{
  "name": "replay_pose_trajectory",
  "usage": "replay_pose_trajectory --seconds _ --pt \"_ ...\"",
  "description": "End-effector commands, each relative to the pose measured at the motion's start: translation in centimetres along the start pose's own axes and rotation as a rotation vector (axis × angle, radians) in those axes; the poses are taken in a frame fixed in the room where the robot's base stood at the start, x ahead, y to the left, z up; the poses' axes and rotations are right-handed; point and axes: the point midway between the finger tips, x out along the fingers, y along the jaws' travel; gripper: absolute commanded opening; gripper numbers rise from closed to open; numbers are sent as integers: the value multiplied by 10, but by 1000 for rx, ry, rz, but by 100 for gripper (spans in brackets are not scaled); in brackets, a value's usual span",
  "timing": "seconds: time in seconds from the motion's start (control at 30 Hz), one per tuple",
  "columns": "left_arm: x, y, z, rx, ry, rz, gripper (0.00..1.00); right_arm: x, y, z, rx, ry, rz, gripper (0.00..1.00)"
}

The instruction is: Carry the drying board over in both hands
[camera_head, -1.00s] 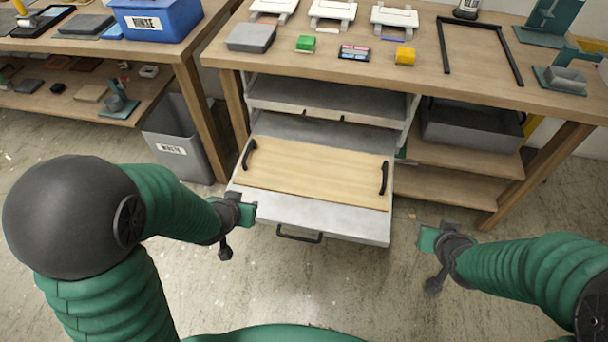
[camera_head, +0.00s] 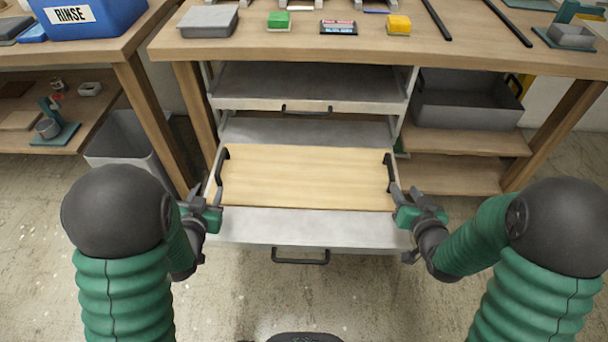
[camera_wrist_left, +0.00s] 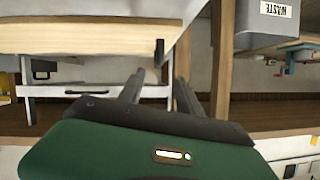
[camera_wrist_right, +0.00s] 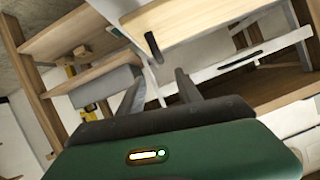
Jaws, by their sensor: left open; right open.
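The drying board (camera_head: 305,178) is a pale wooden board with a black handle at each end. It lies flat in a pulled-out grey metal drawer (camera_head: 290,225). My left gripper (camera_head: 215,195) is open near the board's left handle (camera_head: 219,170); the handle also shows just beyond the fingers in the left wrist view (camera_wrist_left: 159,52). My right gripper (camera_head: 396,190) is open near the right handle (camera_head: 390,170). In the right wrist view the fingers (camera_wrist_right: 160,85) point toward that handle (camera_wrist_right: 153,46), with nothing between them.
The workbench top (camera_head: 300,45) above holds a green block (camera_head: 279,20), a yellow block (camera_head: 398,25) and a grey box. A closed drawer (camera_head: 310,85) sits above the open one. A blue RINSE bin (camera_head: 90,15) stands on the left bench, a grey waste bin (camera_head: 125,140) below.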

Motion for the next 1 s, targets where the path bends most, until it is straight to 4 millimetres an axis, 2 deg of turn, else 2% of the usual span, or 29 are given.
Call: replay_pose_trajectory --seconds 0.6,0.8,1.0 --pt "121 1 1 0 0 1 42 122 -1 2 0 -2 -2 41" --pt "143 0 0 0 0 1 42 143 -1 1 -1 -1 -1 41" --pt "147 0 0 -1 -1 0 42 147 -1 0 0 0 -1 41"
